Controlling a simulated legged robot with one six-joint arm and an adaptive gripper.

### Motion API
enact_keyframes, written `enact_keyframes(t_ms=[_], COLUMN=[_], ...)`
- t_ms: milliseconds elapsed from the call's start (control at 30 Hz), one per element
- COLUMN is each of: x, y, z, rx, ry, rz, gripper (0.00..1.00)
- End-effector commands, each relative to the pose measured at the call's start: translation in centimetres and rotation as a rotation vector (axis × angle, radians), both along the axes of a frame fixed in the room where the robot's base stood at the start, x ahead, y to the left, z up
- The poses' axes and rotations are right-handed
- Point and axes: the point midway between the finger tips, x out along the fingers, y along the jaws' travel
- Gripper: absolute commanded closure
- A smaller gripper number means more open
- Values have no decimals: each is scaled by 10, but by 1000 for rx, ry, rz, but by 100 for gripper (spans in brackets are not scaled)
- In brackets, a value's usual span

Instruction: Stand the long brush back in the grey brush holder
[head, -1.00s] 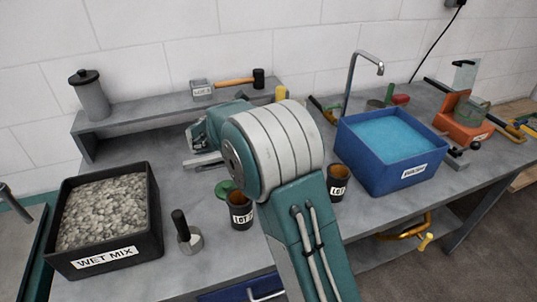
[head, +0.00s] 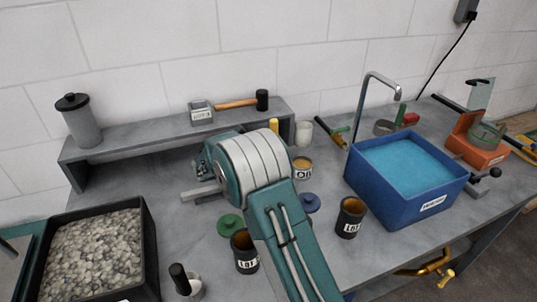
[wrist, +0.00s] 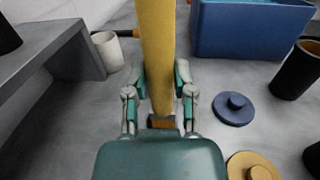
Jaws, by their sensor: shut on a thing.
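My gripper (wrist: 160,80) is shut on a long yellow shaft (wrist: 157,45), which looks like the long brush, in the wrist view. The shaft passes between the two fingers, with a small brown part at its near end. In the head view, only a short yellow tip (head: 274,126) shows above my arm, and my fingers are hidden behind it. A pale grey cup (wrist: 107,50), likely the brush holder, stands left of the shaft, by the shelf's end. It also shows in the head view (head: 304,132), just right of the yellow tip. The shaft and cup appear apart.
A raised shelf (head: 140,137) runs along the wall with a lidded canister (head: 78,120) and a hammer (head: 240,103). A blue tub (head: 410,180) stands right. Dark cups (head: 350,217) and loose lids (head: 230,224) lie around my arm. A black gravel bin (head: 150,240) is front left.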

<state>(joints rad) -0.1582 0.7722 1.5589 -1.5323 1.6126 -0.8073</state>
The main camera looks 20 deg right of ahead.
Motion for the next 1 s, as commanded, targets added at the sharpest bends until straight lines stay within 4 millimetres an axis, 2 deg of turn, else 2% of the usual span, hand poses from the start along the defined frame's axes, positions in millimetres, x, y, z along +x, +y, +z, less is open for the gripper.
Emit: enact_keyframes(t_ms=[267, 467, 500, 567, 600, 1000], x=[9, 10, 10, 10, 10, 9], y=[-3, -3, -3, -3, -3, 1], z=[-37, -39, -39, -39, -39, -39], rx=[2, 3, 3, 3, 4, 3], ry=[5, 1, 2, 2, 2, 2], rz=[4, 5, 5, 5, 5, 5], gripper=[100, 100, 62, 35, 32, 32])
